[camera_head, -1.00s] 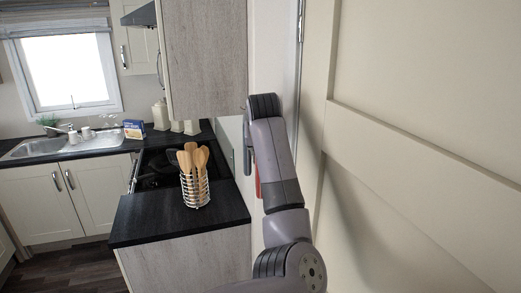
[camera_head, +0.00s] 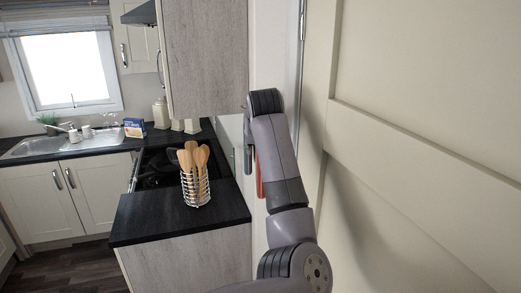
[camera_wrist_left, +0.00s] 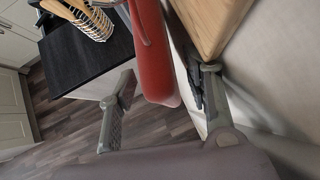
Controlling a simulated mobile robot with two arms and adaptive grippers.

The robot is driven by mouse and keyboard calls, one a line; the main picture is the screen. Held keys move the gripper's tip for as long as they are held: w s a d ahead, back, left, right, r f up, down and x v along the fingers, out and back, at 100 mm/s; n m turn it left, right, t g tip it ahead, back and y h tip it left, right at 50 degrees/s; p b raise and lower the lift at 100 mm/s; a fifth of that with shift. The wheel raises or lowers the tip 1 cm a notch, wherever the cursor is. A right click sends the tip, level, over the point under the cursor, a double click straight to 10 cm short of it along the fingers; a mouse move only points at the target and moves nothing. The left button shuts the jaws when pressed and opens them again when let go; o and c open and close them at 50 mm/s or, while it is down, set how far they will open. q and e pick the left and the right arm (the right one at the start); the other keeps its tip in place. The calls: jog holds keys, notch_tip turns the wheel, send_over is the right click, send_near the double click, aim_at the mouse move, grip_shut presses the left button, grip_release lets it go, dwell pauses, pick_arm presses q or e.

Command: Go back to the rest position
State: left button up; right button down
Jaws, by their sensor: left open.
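My arm rises through the middle of the head view, close to the pale wall panel on the right. The wrist end of this arm is near the grey cabinet, and its gripper is mostly hidden there. In the left wrist view my left gripper (camera_wrist_left: 168,72) has its two fingers spread apart. A smooth red object (camera_wrist_left: 155,55) shows between and beyond the fingers. I cannot tell whether it touches them. A strip of red (camera_head: 259,178) also shows beside my arm in the head view. My right gripper is not in view.
A black counter (camera_head: 160,222) holds a wire utensil holder (camera_head: 196,190) with wooden spoons, left of my arm. A wall cabinet (camera_head: 205,55) hangs above. The pale panel (camera_head: 420,140) stands close on the right. A wooden edge (camera_wrist_left: 210,20) is near the right finger. Dark floor is open at left.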

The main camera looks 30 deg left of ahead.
pick_arm(q)
jog(key=v, duration=0.6)
jog(key=s+f+m, duration=0.6)
jog(key=f+m, duration=0.4)
jog(key=f, duration=0.3)
jog(key=s+f+m, duration=0.6)
jog(key=f+m, duration=0.5)
jog(key=f, duration=0.1)
jog(key=s+d+f+m+g+h, duration=0.1)
jog(key=s+d+f+m+h, duration=0.1)
jog(key=s+d+f+m, duration=0.5)
jog(key=s+d+f+m+g+h, duration=0.1)
jog(key=s+d+f+m, duration=0.25)
jog(key=s+m, duration=0.6)
jog(key=s+d+f+m+g+h, duration=0.2)
jog(key=s+d+f+m, duration=0.4)
jog(key=s, duration=0.3)
notch_tip(320, 180, down, 33)
jog(key=s+m+g+b, duration=0.1)
jog(key=s+m+b, duration=0.1)
jog(key=b, duration=0.6)
jog(key=s+a+f+b, duration=0.1)
jog(key=s+f+b, duration=0.2)
jog(key=s+f, duration=0.5)
jog(key=s+a+f+g+b, duration=0.1)
jog(key=s+a+f+b, duration=0.1)
jog(key=s+f, duration=0.7)
notch_tip(320, 180, down, 6)
jog(key=shift+r+b, duration=0.1)
jog(key=shift+b, duration=0.65)
